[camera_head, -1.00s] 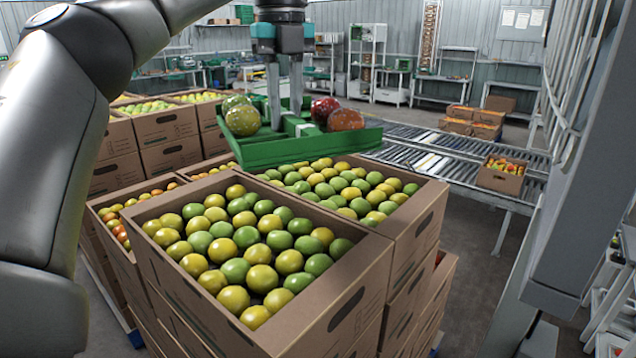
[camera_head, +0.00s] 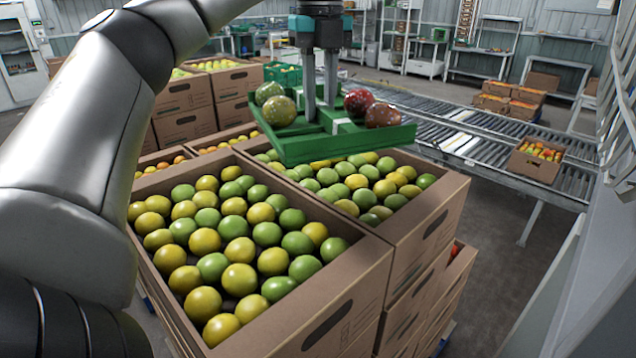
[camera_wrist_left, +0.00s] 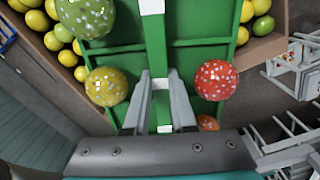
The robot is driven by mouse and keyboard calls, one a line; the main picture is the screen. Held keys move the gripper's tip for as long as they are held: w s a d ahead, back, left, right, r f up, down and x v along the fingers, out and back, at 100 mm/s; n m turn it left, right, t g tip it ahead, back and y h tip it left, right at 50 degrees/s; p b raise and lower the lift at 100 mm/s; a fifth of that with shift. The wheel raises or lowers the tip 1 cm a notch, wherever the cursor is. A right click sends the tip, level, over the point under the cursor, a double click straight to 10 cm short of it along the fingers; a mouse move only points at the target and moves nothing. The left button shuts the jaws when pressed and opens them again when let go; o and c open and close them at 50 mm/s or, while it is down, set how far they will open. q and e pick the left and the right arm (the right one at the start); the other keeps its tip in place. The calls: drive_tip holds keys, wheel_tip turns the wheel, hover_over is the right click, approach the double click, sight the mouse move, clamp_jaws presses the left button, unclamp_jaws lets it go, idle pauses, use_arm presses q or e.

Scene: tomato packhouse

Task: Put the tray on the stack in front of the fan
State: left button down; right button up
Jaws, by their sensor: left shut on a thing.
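The green tray (camera_head: 300,150) holds several speckled tomatoes, green-yellow ones on its left side and red ones on its right. My left gripper (camera_head: 320,112) points down and is shut on the tray's middle bar. In the left wrist view the fingers (camera_wrist_left: 158,110) sit on either side of the green bar (camera_wrist_left: 156,60). The tray is in the air above the far part of the stacked boxes of green and yellow tomatoes. The stack in front of the fan and the fan itself cannot be made out. My right gripper is not in view.
A large open carton (camera_head: 345,290) full of tomatoes stands close in front, on stacked cartons. A roller conveyor (camera_head: 470,140) runs at the right with a small carton (camera_head: 533,164) on it. Grey floor (camera_head: 490,260) is free between stack and conveyor.

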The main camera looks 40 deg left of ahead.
use_arm(q)
approach(320, 201)
wheel_tip(320, 201, down, 2)
drive_tip(key=b, duration=0.3)
drive_tip(key=shift+f+b, duration=0.15)
drive_tip(key=shift+b, duration=0.15)
drive_tip(key=shift+f+b, duration=0.7)
drive_tip(key=shift+f, duration=1.25)
drive_tip(key=shift+f, duration=0.15)
drive_tip(key=c, duration=0.7)
unclamp_jaws()
drive_tip(key=shift+c, duration=0.2)
drive_tip(key=shift+r+p, duration=2.55)
drive_tip(key=shift+r, duration=3.6)
